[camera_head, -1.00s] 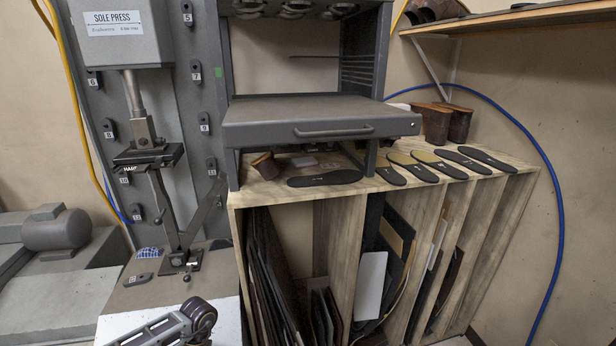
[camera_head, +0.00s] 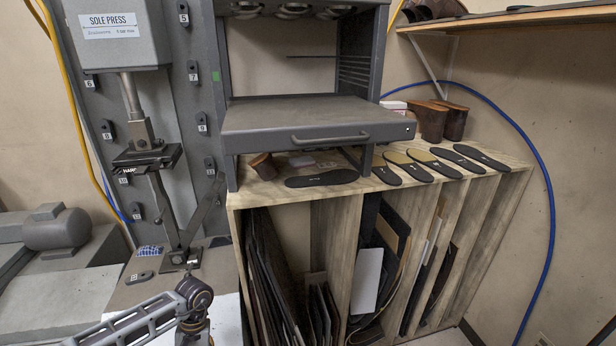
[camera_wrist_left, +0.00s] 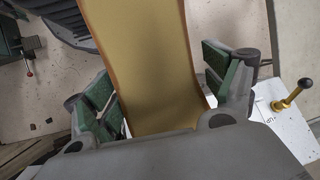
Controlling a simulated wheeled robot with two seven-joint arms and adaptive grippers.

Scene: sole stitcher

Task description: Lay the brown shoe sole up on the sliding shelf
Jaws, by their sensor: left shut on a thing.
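In the left wrist view, a tan-brown shoe sole (camera_wrist_left: 148,50) stretches from between my fingers to the top edge of the picture. My left gripper (camera_wrist_left: 160,92) is shut on this sole, with a green-padded finger on each side of it. The sole's far end is out of the picture. In the head view only part of my left arm shows at the bottom, and neither the gripper nor the held sole can be made out. The grey sliding shelf (camera_head: 300,114) sticks out from its rack, and its top looks bare. My right gripper is not in view.
The wooden cabinet (camera_head: 232,201) under the shelf bears several dark soles (camera_head: 321,178) and brown blocks (camera_head: 432,122). The sole press (camera_head: 112,30) stands at the left. A blue hose (camera_head: 548,200) curves down the right wall. Open room lies above the shelf.

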